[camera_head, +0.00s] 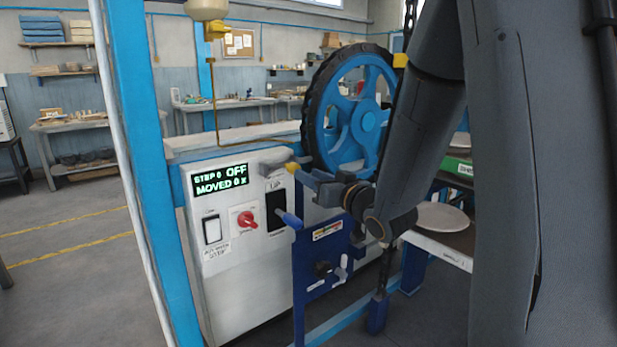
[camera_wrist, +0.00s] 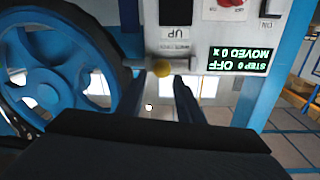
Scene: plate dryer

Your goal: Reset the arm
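My arm comes down from the upper right in the head view. My gripper (camera_head: 292,170) is in front of the white control panel (camera_head: 228,205), near the black "UP" plate (camera_head: 276,208). In the wrist view, the two fingers of my gripper (camera_wrist: 164,82) stand apart, with nothing held that I can see. The display (camera_head: 220,177) reads "STEP 0 OFF, MOVED 0 x".
A large blue wheel (camera_head: 352,115) with a black rim stands close beside my arm. A blue post (camera_head: 148,170) rises at the left. A plate (camera_head: 441,217) lies at the right. Open floor is left.

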